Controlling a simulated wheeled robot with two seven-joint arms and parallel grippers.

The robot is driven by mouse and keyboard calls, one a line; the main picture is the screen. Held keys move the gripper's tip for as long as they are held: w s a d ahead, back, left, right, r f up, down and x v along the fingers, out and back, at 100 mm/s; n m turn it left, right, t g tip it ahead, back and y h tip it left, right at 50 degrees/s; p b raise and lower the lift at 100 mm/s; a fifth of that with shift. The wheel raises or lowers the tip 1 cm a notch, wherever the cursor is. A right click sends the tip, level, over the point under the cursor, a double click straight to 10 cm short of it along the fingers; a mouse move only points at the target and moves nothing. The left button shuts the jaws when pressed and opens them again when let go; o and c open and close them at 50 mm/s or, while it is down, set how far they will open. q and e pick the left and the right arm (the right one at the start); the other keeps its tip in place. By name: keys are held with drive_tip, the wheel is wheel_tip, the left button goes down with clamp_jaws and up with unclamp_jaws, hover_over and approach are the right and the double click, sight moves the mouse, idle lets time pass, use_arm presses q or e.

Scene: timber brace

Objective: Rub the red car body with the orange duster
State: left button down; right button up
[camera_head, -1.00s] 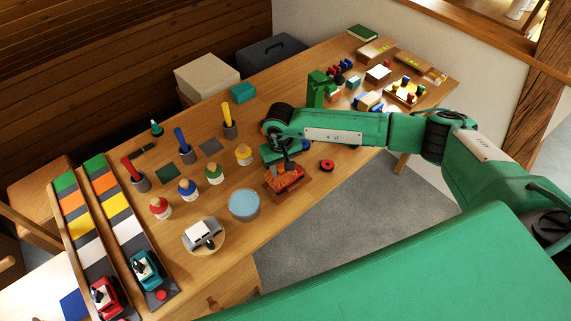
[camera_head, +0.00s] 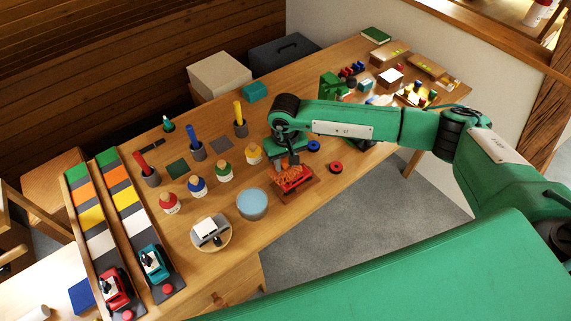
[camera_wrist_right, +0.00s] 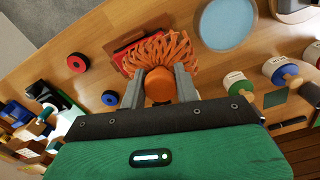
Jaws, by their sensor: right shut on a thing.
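My right gripper (camera_head: 290,161) is shut on the orange duster (camera_wrist_right: 178,48). In the right wrist view, the two fingers (camera_wrist_right: 159,85) clamp the duster's round orange handle, and its fluffy strands spread out beyond the fingertips. The red car body (camera_head: 298,183) sits on a small brown board near the table's front edge. The duster lies over it, apparently touching, and hides part of its top. In the right wrist view a red strip of the car body (camera_wrist_right: 127,41) shows beside the strands. My left gripper is not in view.
A blue round dish (camera_head: 252,204) stands left of the board. Red (camera_head: 335,167) and blue (camera_head: 313,145) wheels lie to its right. Several paint jars (camera_head: 197,186) stand further left. Two toy cars (camera_head: 114,288) sit on striped ramps at the far left.

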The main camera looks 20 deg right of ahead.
drive_tip(key=shift+r, duration=1.05)
drive_tip(key=shift+r, duration=0.1)
drive_tip(key=shift+r, duration=1.4)
